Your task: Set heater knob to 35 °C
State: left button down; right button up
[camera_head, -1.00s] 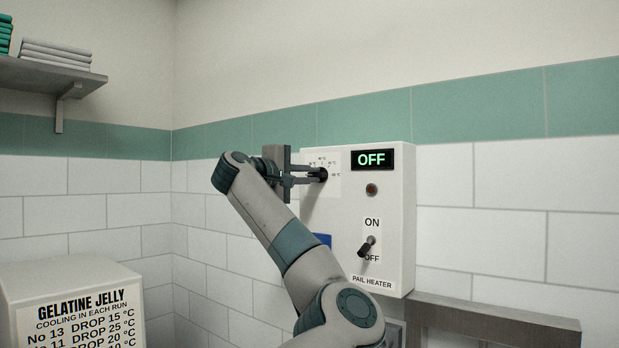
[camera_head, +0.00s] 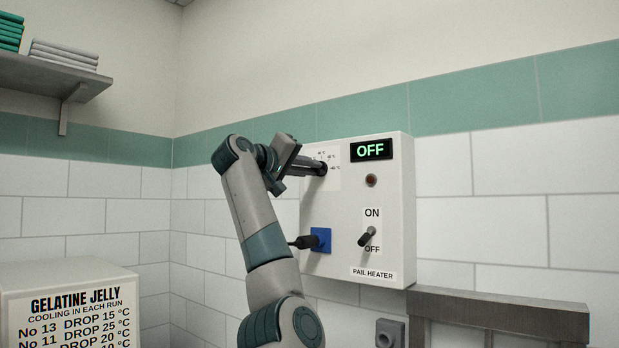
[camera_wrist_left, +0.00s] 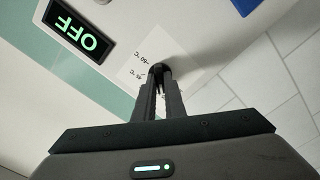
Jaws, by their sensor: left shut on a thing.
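The white pail heater box (camera_head: 345,225) stands against the tiled wall, with a green OFF display (camera_head: 371,150). The black heater knob (camera_head: 323,168) sits at the upper left of its face, on a white temperature scale. My left gripper (camera_head: 319,167) is shut on this knob, coming in from the left. In the left wrist view the fingers close on the knob (camera_wrist_left: 157,70) and cover part of the dial; the numbers still showing are too small to read surely. The ON/OFF switch (camera_head: 367,240) is below. My right gripper is not in view.
A blue socket with a black plug (camera_head: 320,240) is low on the box's left side. A metal rail (camera_head: 500,308) runs at the lower right. A gelatine jelly sign (camera_head: 75,310) stands at lower left, and a shelf (camera_head: 50,82) hangs above it.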

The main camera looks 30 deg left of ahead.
pick_arm(q)
jog(key=shift+w+f+m, duration=0.1)
jog(key=shift+f+m, duration=0.15)
jog(key=shift+m, duration=0.25)
jog(key=c, duration=1.8)
grip_release()
jog(key=shift+r, duration=0.1)
jog(key=shift+r, duration=0.1)
jog(key=shift+s+b, duration=0.2)
jog(key=shift+b, duration=0.15)
